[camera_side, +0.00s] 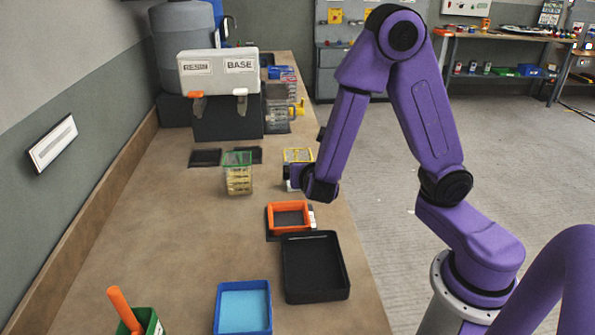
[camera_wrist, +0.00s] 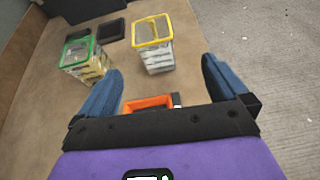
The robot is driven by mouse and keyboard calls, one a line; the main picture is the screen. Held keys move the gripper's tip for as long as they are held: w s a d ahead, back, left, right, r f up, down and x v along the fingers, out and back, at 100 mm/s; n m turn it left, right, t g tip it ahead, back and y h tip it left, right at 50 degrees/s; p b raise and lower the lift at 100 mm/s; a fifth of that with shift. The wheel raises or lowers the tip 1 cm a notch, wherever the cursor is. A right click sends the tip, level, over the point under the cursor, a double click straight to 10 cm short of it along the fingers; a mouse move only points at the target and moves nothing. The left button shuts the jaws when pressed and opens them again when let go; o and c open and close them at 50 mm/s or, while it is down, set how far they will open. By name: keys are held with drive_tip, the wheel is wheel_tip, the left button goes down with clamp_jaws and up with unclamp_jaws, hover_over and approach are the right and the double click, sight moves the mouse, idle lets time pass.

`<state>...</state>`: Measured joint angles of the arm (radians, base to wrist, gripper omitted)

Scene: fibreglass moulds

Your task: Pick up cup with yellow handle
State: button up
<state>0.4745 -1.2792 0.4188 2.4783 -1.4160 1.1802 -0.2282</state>
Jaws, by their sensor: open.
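A clear, box-shaped cup with a yellow rim (camera_wrist: 154,55) stands upright on the bench, ahead of my gripper in the wrist view; a separate handle cannot be made out. In the side view this yellow-rimmed cup (camera_side: 298,155) is partly hidden behind my gripper (camera_side: 303,181). A similar clear cup with a green rim (camera_side: 238,176) and pale yellowish contents stands to its left, also in the wrist view (camera_wrist: 88,63). My gripper (camera_wrist: 161,66) is open, its blue fingers spread wide with nothing held. The yellow-rimmed cup lies beyond the fingertips; contact is not visible.
An orange tray (camera_side: 289,230) sits below my gripper, with a black tray (camera_side: 341,278) and a blue tray (camera_side: 220,313) nearer the camera. Dark flat pads (camera_side: 205,158) lie behind the cups. A resin box (camera_side: 218,73) stands farther back. The bench's left middle is clear.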

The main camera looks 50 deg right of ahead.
approach(297, 154)
drive_tip(key=d+f, duration=0.2)
drive_tip(key=shift+n, duration=0.4)
drive_tip(key=shift+w+d+f, duration=0.3)
drive_tip(key=shift+w+d, duration=0.25)
drive_tip(key=shift+w, duration=0.25)
drive_tip(key=shift+w+d+f, duration=0.25)
drive_tip(key=shift+w+d, duration=0.3)
drive_tip(key=shift+w, duration=0.25)
drive_tip(key=shift+w+d+f, duration=0.3)
drive_tip(key=shift+w+d, duration=0.25)
drive_tip(key=shift+w, duration=0.25)
drive_tip(key=shift+t, duration=0.3)
drive_tip(key=c, duration=1.1)
drive_tip(key=shift+o, duration=0.2)
drive_tip(key=shift+r, duration=0.2)
